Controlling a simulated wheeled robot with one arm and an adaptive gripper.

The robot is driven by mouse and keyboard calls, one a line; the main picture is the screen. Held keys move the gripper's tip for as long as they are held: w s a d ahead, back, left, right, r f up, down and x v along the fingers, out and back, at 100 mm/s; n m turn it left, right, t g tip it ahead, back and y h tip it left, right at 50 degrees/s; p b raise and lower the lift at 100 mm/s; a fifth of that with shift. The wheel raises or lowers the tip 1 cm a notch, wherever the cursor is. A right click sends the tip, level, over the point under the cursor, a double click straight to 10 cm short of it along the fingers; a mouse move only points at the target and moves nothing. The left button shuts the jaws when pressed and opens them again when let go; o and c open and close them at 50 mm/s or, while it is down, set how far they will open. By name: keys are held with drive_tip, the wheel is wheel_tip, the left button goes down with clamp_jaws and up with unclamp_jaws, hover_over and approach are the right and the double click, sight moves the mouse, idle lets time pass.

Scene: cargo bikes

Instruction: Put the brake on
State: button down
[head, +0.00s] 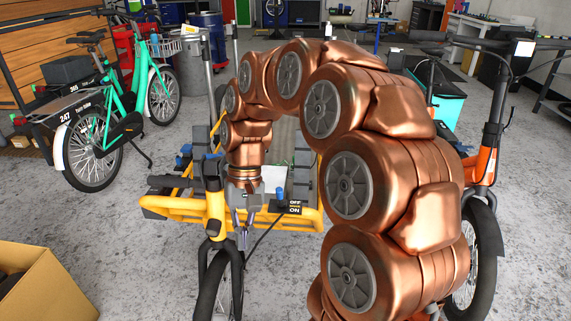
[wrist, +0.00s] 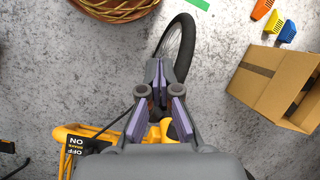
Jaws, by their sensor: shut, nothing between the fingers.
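The yellow cargo bike (head: 180,207) stands in the middle of the head view, its front wheel toward me. On its front frame is a black brake plate (head: 294,208) marked OFF above ON. A blue-topped brake lever (head: 281,193) stands upright at the plate's upper left; I cannot tell its exact setting. The plate also shows at the lower left of the wrist view (wrist: 73,154), where the lever is not clearly seen. My gripper (head: 242,240) points down beside the yellow steering column, left of the plate and apart from it. Its fingertips (wrist: 159,68) are together and empty.
An orange bike (head: 484,165) stands to the right, behind my arm. Teal bikes (head: 90,135) stand at the left. A cardboard box (head: 45,285) is at the lower left. A black cable loops beside the plate. The wrist view shows a wicker basket (wrist: 115,8) and open floor.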

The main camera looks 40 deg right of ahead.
drive_tip(key=w+d+r+m+y+p, duration=0.1)
drive_tip(key=w+d+r+m+p, duration=0.1)
drive_tip(key=w+d+r+p, duration=0.35)
wheel_tip(320, 180, up, 4)
drive_tip(key=m+t+y+p, duration=0.1)
drive_tip(key=m+t+p, duration=0.1)
drive_tip(key=m+p, duration=0.35)
hover_over(281, 197)
drive_tip(key=w+d, duration=0.2)
drive_tip(key=w, duration=0.2)
drive_tip(key=d+m+p, duration=0.2)
drive_tip(key=d+p, duration=0.2)
drive_tip(key=d, duration=0.5)
drive_tip(key=shift+s+t, duration=0.15)
drive_tip(key=shift+t, duration=0.15)
drive_tip(key=shift+f, duration=0.2)
drive_tip(key=s+a+r+p+x, duration=0.1)
drive_tip(key=a+x, duration=0.1)
drive_tip(key=x, duration=1)
drive_tip(key=shift+a, duration=0.35)
drive_tip(key=shift+s+a, duration=0.1)
drive_tip(key=shift+s, duration=0.1)
